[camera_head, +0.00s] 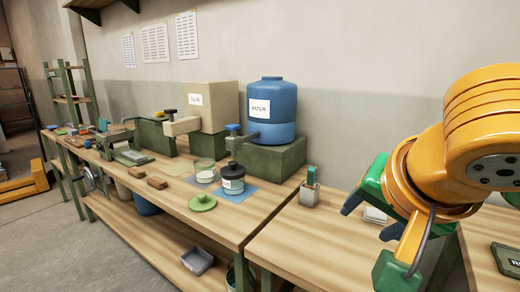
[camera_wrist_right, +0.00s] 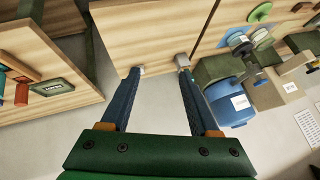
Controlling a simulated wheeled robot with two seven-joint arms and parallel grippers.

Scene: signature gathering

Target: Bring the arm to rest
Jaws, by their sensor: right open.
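My right arm, orange with a green gripper, comes in at the right of the head view. A small grey holder (camera_wrist_right: 182,60) shows beyond one fingertip. My left gripper is in neither view.
On the workbench (camera_head: 165,208) stand a beige glue dispenser (camera_head: 220,100), a blue water tank (camera_head: 270,110), a black-lidded jar (camera_head: 233,180) and a green lid (camera_head: 203,202). The grey pen holder (camera_head: 309,194) stands left of the gripper. A wall is behind.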

